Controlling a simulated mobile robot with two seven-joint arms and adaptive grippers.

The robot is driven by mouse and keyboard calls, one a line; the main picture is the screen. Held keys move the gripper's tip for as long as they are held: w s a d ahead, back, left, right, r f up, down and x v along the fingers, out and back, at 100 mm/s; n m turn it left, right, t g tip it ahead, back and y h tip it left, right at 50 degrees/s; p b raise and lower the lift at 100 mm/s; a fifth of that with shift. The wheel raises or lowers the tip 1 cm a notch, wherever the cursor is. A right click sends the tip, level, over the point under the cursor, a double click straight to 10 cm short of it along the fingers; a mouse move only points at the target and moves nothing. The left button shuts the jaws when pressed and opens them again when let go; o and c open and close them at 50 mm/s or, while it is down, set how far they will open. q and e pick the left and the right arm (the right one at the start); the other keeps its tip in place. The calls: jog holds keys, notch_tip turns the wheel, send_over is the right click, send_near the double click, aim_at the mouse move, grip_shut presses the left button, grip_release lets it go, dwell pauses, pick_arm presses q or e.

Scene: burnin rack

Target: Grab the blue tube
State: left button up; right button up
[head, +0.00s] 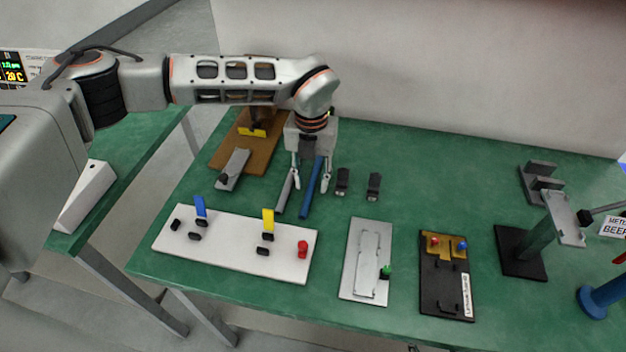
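The blue tube (310,193) lies on the green bench, long and thin, beside a grey tube (285,194) on its left. My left gripper (312,186) points down over the far part of the blue tube. Its two fingers are apart, one on each side of the blue tube, with visible gaps. I cannot tell how high the fingertips are above the bench. The far end of the blue tube is partly hidden under the gripper body. My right gripper is not in view.
A white panel (215,249) with blue and yellow levers lies in front. Two black clips (342,182) (374,187) stand right of the tubes. A grey plate (352,283), a black board (432,291) and a stand (537,240) are farther right. A brown board (226,148) lies behind left.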

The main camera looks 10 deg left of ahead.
pick_arm(q)
jog(key=shift+r, duration=0.1)
jog(key=shift+c, duration=0.4)
grip_shut()
